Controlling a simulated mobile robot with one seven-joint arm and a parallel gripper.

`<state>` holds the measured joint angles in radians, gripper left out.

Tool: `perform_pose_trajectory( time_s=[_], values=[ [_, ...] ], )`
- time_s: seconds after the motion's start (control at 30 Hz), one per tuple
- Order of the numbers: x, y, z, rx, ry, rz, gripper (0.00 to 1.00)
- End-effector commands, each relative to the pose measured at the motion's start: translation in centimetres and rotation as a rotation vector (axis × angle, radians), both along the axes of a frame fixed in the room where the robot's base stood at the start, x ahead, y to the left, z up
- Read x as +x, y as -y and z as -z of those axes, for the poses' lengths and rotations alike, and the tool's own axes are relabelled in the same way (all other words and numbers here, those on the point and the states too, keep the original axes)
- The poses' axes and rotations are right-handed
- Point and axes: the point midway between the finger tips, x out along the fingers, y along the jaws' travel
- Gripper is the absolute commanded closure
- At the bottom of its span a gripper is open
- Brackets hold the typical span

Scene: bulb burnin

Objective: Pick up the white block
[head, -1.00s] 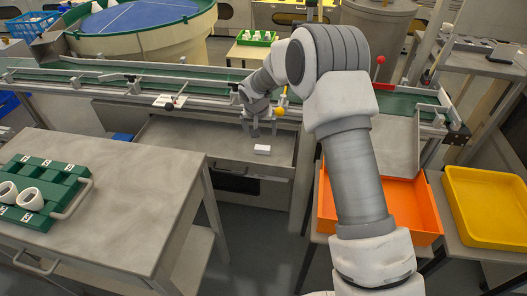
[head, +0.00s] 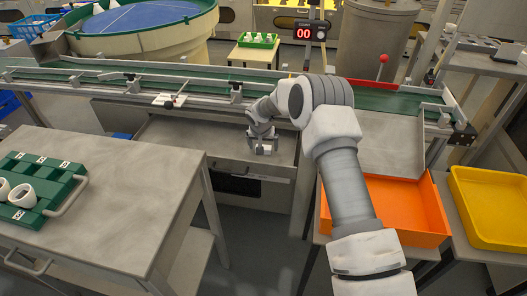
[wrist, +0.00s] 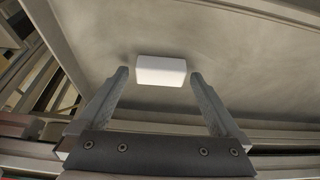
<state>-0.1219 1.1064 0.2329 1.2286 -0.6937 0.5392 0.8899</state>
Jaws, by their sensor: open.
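The white block (wrist: 162,71) lies on a grey metal tray surface (wrist: 215,40) in the wrist view. My gripper (wrist: 158,80) is open, with one finger towards each end of the block. The block sits between and slightly beyond the fingertips, and I see small gaps on both sides. In the head view my gripper (head: 264,150) is low over the tray below the conveyor. The block (head: 267,148) shows there only in part, between the fingers.
A green conveyor (head: 200,86) runs behind the tray. A grey table (head: 120,170) with a green rack (head: 35,190) stands at left. An orange bin (head: 405,205) and a yellow bin (head: 490,205) are at right. The tray left of my gripper is clear.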

Motion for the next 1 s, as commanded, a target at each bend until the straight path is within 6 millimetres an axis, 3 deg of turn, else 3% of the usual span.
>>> perform_pose_trajectory(
  time_s=[0.17, 0.6, 1.0],
  values=[
    [0.01, -0.02, -0.07, 0.0, 0.0, 0.0, 0.0],
    [-0.01, -0.04, -0.07, 0.001, 0.0, 0.0, 0.77],
    [0.01, -0.05, -0.86, 0.001, 0.001, 0.0, 0.8]
  ],
)
